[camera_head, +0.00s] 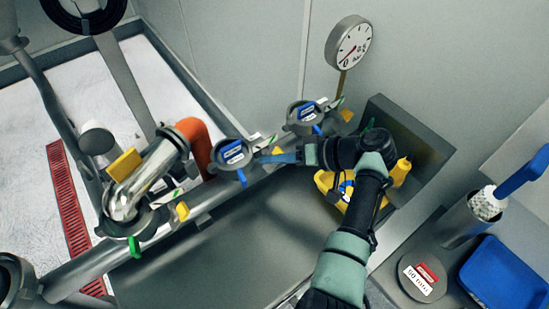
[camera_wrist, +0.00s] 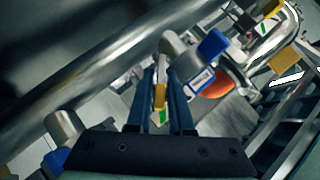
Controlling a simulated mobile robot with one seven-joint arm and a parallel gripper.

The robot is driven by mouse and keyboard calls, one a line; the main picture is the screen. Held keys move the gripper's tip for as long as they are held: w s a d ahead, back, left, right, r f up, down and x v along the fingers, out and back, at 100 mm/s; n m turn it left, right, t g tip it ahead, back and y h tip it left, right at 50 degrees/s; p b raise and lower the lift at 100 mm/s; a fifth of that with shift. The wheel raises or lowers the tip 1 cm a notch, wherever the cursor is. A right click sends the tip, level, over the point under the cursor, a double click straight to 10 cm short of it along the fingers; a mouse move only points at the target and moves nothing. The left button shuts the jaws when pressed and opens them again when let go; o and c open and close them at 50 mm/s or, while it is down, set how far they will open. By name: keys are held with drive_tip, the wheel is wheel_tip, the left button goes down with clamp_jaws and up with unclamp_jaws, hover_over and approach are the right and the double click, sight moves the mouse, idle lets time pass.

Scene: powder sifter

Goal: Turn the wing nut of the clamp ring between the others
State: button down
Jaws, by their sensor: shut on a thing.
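The middle clamp ring (camera_head: 229,160) with a blue label sits on the pipe, between a clamp ring (camera_head: 303,113) at upper right and one (camera_head: 138,222) with a green tab at lower left. My gripper (camera_head: 263,158) reaches it from the right, low along the pipe. In the wrist view its two dark blue fingers are shut on a yellow wing nut (camera_wrist: 159,96), with a green and white piece below it. The head view hides that nut behind the fingers. The middle ring's blue tab (camera_wrist: 213,43) stands just right of the fingers.
A steel pipe elbow (camera_head: 155,176) and an orange section (camera_head: 199,145) are left of the middle ring. A round dial (camera_head: 349,43) stands behind. A yellow object (camera_head: 399,172) lies under my arm. A blue tray (camera_head: 505,277) and a labelled disc (camera_head: 417,277) are at lower right.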

drive_tip(key=c, duration=0.9)
unclamp_jaws()
drive_tip(key=shift+c, duration=0.2)
drive_tip(key=b+v, duration=0.2)
drive_tip(key=v, duration=1.1)
drive_tip(key=shift+b, duration=0.4)
